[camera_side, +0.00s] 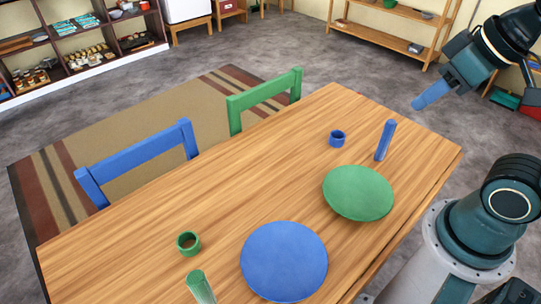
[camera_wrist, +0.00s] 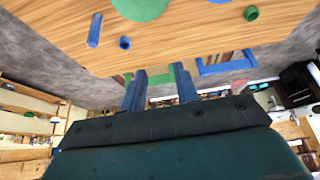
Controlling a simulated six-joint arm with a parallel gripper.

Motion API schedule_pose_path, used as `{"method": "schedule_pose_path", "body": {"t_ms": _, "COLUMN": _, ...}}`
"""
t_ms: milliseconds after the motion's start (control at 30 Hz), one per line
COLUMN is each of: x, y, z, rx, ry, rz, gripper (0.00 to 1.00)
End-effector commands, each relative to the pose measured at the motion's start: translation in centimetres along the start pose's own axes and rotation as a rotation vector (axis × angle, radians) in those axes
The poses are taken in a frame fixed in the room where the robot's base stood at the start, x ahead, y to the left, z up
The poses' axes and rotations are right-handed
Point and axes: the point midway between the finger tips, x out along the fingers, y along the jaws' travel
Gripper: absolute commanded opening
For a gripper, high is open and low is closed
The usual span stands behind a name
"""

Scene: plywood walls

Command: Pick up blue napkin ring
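The blue napkin ring (camera_side: 337,139) stands on the wooden table, left of an upright blue rolled napkin (camera_side: 385,140) and behind the green plate (camera_side: 358,192). In the wrist view the blue napkin ring (camera_wrist: 125,43) is beyond the fingertips, up and to the left. My gripper (camera_side: 416,104) is raised in the air at the upper right, well apart from the ring. In the wrist view my gripper (camera_wrist: 158,72) has its two blue fingers apart with nothing between them.
A blue plate (camera_side: 284,261), a green napkin ring (camera_side: 188,243) and a green rolled napkin (camera_side: 200,287) are at the table's near left. Blue (camera_side: 137,154) and green (camera_side: 265,97) chairs stand along the far edge. The table surface (camera_side: 265,175) left of the blue ring is clear.

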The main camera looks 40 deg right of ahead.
Motion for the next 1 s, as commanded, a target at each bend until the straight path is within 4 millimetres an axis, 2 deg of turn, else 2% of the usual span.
{"method": "schedule_pose_path", "body": {"t_ms": 267, "x": 0.3, "y": 0.3, "z": -1.1, "rx": 0.038, "ry": -0.019, "rz": 0.007, "gripper": 0.31}}
{"method": "schedule_pose_path", "body": {"t_ms": 467, "x": 1.3, "y": 0.9, "z": -3.6, "rx": 0.128, "ry": -0.059, "rz": 0.022, "gripper": 0.31}}
{"method": "schedule_pose_path", "body": {"t_ms": 767, "x": 4.2, "y": 2.8, "z": -8.2, "rx": 0.308, "ry": -0.133, "rz": 0.056, "gripper": 0.31}}
{"method": "schedule_pose_path", "body": {"t_ms": 1000, "x": 7.7, "y": 4.7, "z": -11.4, "rx": 0.454, "ry": -0.189, "rz": 0.088, "gripper": 0.31}}
